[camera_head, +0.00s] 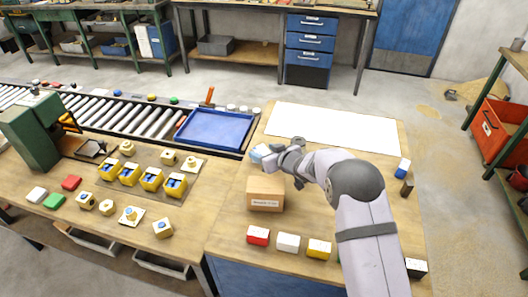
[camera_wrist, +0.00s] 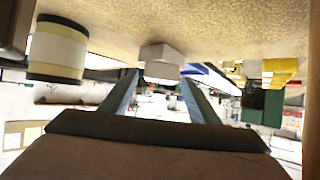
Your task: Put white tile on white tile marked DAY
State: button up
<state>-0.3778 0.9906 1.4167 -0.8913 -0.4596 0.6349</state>
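My gripper (camera_head: 262,153) is over the right-hand bench, just behind the small cardboard box and near the blue tray's right end. In the wrist view its two blue-grey fingers (camera_wrist: 160,78) stand apart, so it is open. A pale block (camera_wrist: 160,64) shows between the fingertips in that upside-down view; I cannot tell its distance, and no contact is visible. A white tile (camera_head: 288,243) lies in the front row on the right-hand bench, between a red and a yellow one. Another white tile (camera_head: 36,194) lies at the left bench's left end. I can read DAY on neither.
The cardboard box (camera_head: 265,194) stands below my gripper in the picture. A white sheet (camera_head: 335,125) covers the bench's back. The blue tray (camera_head: 215,130) is at left. Yellow blocks (camera_head: 151,179) fill the left bench. A blue-topped block (camera_head: 402,168) is at right.

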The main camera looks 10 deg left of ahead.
jog(key=shift+r, duration=0.25)
jog(key=b+v, duration=0.2)
jog(key=v, duration=1)
jog(key=shift+f, duration=0.15)
